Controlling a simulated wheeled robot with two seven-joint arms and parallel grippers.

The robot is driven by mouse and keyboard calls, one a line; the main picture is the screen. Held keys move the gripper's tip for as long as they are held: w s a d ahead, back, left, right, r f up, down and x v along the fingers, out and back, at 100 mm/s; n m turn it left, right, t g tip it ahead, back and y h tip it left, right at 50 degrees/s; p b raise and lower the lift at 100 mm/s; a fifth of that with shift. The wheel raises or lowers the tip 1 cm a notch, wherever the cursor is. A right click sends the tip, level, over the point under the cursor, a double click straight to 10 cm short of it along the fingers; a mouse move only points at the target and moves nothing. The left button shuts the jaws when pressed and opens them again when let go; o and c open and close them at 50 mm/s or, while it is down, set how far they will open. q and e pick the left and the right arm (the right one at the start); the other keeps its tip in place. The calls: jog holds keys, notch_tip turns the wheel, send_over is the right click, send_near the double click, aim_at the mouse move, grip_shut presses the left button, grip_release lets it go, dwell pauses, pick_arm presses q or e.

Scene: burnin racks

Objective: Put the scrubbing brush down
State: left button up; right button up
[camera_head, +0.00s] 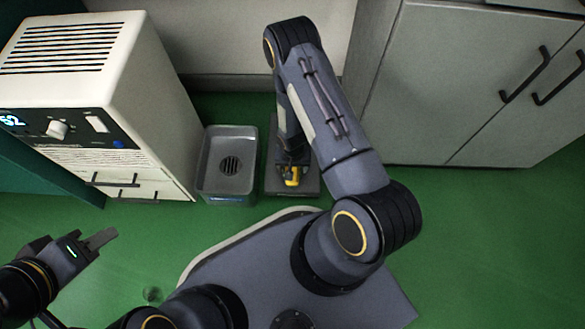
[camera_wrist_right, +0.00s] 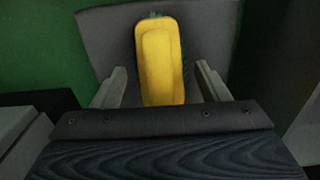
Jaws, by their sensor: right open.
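The yellow scrubbing brush (camera_wrist_right: 163,62) lies on a grey mat or tray (camera_wrist_right: 100,35) in the right wrist view, with dark green bristles just showing at its edges. It also shows in the head view (camera_head: 291,181), partly hidden by my right arm. My right gripper (camera_wrist_right: 161,80) is open, with one finger on each side of the brush and a visible gap to each. My left gripper (camera_head: 110,237) is at the lower left of the head view, away from the brush; its fingers look close together, but I cannot tell whether they are shut.
A grey basin (camera_head: 209,182) with a drain grate stands left of the mat. A white machine (camera_head: 150,110) with a control panel stands further left. Grey cabinets (camera_head: 440,90) are at the right. The green floor (camera_head: 480,240) at the right is clear.

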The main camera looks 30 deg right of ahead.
notch_tip(320, 180, up, 9)
jog(key=p, duration=0.3)
jog(key=shift+r, duration=0.2)
notch_tip(320, 180, up, 25)
jog(key=w+t+y, duration=0.1)
jog(key=t+y, duration=0.1)
jog(key=s+a+r+n+t+y, duration=0.1)
jog(key=s+a+r+n+t, duration=0.2)
jog(key=s+r, duration=1.2)
jog(key=shift+s+r+n+t+y, duration=0.35)
jog(key=shift+s+n, duration=0.3)
jog(key=shift+n, duration=0.25)
jog(key=shift+a+p, duration=0.1)
jog(key=shift+p, duration=0.2)
